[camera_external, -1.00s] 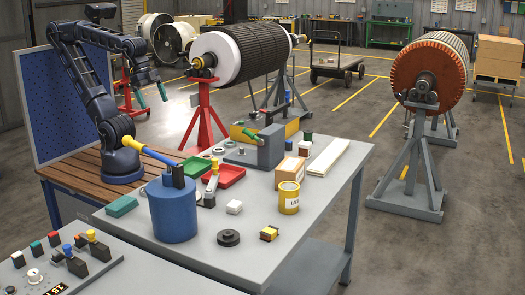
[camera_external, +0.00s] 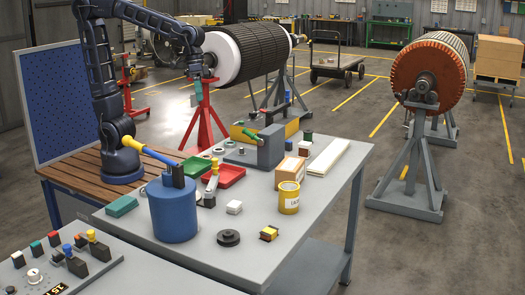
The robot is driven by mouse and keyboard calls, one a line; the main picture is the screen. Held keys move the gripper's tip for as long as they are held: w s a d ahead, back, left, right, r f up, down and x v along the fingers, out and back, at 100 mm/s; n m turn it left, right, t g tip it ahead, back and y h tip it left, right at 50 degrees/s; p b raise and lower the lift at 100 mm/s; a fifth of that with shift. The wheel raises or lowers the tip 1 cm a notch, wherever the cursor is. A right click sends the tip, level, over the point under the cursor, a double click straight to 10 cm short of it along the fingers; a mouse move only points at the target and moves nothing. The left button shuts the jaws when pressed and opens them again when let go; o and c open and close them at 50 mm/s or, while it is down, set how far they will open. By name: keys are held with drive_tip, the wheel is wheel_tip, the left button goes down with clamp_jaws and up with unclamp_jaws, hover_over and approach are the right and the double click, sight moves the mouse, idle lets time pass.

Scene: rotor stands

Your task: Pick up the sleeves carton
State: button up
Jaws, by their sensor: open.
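A small brown carton (camera_external: 290,171), which I take for the sleeves carton, stands on the grey workbench (camera_external: 262,225), right of centre. Any print on it is too small to read. A yellow tin (camera_external: 289,199) stands just in front of it and hides part of its lower front. My gripper (camera_external: 196,97) is open and empty. It hangs high in the picture, up and left of the carton and well apart from it, in front of the red rotor stand.
A grey block with a green handle (camera_external: 262,150) stands left of the carton. Green and red trays (camera_external: 225,176) lie further left. A blue cylinder (camera_external: 172,208) stands tall at the front left. A white pad (camera_external: 328,157) lies right of the carton; the bench's right front is mostly clear.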

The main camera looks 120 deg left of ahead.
drive_tip(key=w+a+f+n, duration=0.3)
drive_tip(key=w+a, duration=0.1)
drive_tip(key=w, duration=0.5)
drive_tip(key=n+g+h, duration=0.2)
drive_tip(key=n+h, duration=0.1)
drive_tip(key=n, duration=0.6)
approach(291, 164)
drive_tip(key=shift+s+d+f, duration=0.3)
drive_tip(key=shift+f, duration=0.2)
drive_tip(key=shift+w+a+f, duration=0.15)
drive_tip(key=shift+a+f, duration=0.05)
drive_tip(key=shift+f, duration=0.3)
drive_tip(key=shift+x, duration=5.2)
drive_tip(key=shift+w+d+f, duration=0.1)
drive_tip(key=shift+d+f, duration=0.05)
drive_tip(key=shift+d, duration=0.05)
drive_tip(key=c, duration=1.4)
